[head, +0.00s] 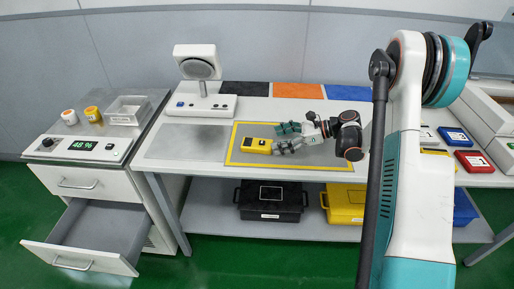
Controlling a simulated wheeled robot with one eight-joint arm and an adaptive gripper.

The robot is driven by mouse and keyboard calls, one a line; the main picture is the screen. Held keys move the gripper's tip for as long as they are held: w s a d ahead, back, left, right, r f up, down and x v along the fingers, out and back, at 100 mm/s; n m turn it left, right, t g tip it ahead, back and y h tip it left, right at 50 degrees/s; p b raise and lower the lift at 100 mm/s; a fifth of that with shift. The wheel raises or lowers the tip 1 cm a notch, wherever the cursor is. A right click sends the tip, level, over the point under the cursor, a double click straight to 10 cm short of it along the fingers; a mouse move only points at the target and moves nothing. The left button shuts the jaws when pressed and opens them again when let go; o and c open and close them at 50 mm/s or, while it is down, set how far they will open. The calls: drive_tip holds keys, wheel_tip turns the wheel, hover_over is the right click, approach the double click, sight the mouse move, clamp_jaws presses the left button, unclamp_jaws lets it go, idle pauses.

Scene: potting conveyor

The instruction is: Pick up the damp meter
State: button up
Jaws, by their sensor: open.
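The damp meter looks to be the yellow handheld device (257,146) with a dark patch on its face. It lies flat inside the yellow-bordered area (234,158) on the table. My gripper (279,137) is open just to the right of it, with one finger behind and one in front of its right end. The fingers point left. I cannot tell whether they touch the device.
A white lamp-like instrument (201,104) stands behind left. A cabinet with an open drawer (87,243) is at the left. Red (473,161) and other small boxes lie at the right. A black crate (270,201) sits on the lower shelf. The grey mat (182,143) is clear.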

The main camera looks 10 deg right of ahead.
sight(265, 143)
drive_tip(key=x, duration=0.1)
drive_tip(key=b+x, duration=0.1)
drive_tip(key=x, duration=0.1)
drive_tip(key=b+x, duration=0.1)
drive_tip(key=x, duration=0.1)
drive_tip(key=shift+s+a+f, duration=0.1)
drive_tip(key=shift+s+a, duration=0.1)
drive_tip(key=shift+a, duration=0.05)
drive_tip(key=c, duration=1.2)
